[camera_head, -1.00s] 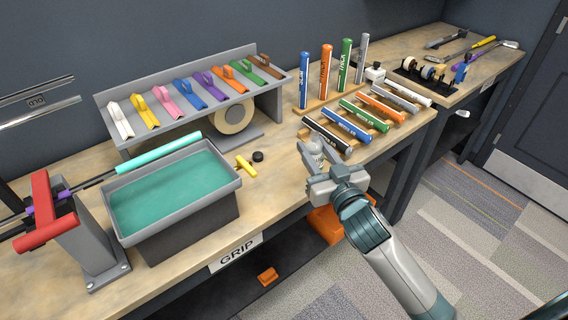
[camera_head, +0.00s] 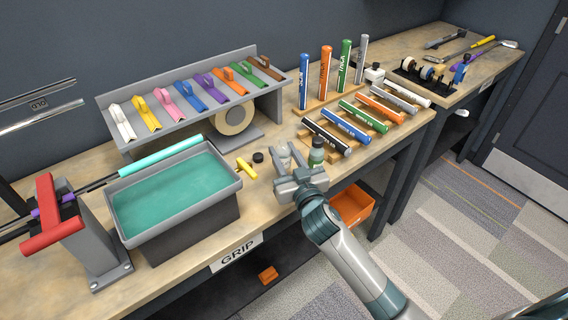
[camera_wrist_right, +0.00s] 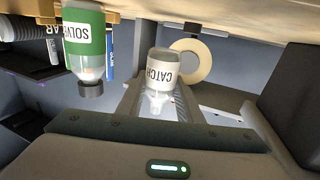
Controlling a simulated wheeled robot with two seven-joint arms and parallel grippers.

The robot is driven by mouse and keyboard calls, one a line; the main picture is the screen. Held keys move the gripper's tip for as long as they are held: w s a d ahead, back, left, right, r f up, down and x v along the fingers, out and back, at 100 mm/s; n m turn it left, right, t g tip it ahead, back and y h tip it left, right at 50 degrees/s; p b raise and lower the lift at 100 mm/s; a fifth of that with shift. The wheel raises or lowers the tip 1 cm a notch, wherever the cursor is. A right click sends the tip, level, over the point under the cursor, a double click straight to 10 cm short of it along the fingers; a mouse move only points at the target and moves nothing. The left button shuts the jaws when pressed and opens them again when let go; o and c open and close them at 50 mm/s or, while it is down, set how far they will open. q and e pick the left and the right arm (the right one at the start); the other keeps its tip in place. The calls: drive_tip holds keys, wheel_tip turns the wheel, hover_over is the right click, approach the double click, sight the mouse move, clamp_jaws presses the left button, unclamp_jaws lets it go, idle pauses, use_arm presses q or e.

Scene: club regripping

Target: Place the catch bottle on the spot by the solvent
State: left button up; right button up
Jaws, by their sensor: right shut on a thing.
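The catch bottle (camera_wrist_right: 160,70), pale with a white CATCH label, is between the fingers of my right gripper (camera_wrist_right: 158,100) in the wrist view, which shows it upside down. In the head view the catch bottle (camera_head: 284,155) is near the bench's front edge, and my right gripper (camera_head: 296,180) is shut on it. Whether its base touches the bench is unclear. The solvent bottle (camera_head: 317,152), green with a dark cap, stands just right of it; it also shows in the wrist view (camera_wrist_right: 84,45). The spot itself cannot be made out. My left gripper is out of view.
A yellow tool (camera_head: 246,167) and a small black cap (camera_head: 258,157) lie left of the catch bottle. A grey tray of green liquid (camera_head: 170,195) stands further left. A rack of grips (camera_head: 345,130) is behind the solvent bottle. An orange bin (camera_head: 352,204) sits below the bench.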

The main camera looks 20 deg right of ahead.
sight(286, 168)
drive_tip(key=shift+f, duration=1.9)
drive_tip(key=shift+f, duration=0.25)
drive_tip(key=o, duration=1)
drive_tip(key=shift+r, duration=0.2)
drive_tip(key=shift+s+d+b, duration=0.15)
drive_tip(key=shift+s+b, duration=0.45)
drive_tip(key=shift+s, duration=2.4)
drive_tip(key=shift+s+d+b, duration=0.1)
drive_tip(key=shift+s+b, duration=0.5)
drive_tip(key=shift+s, duration=2.4)
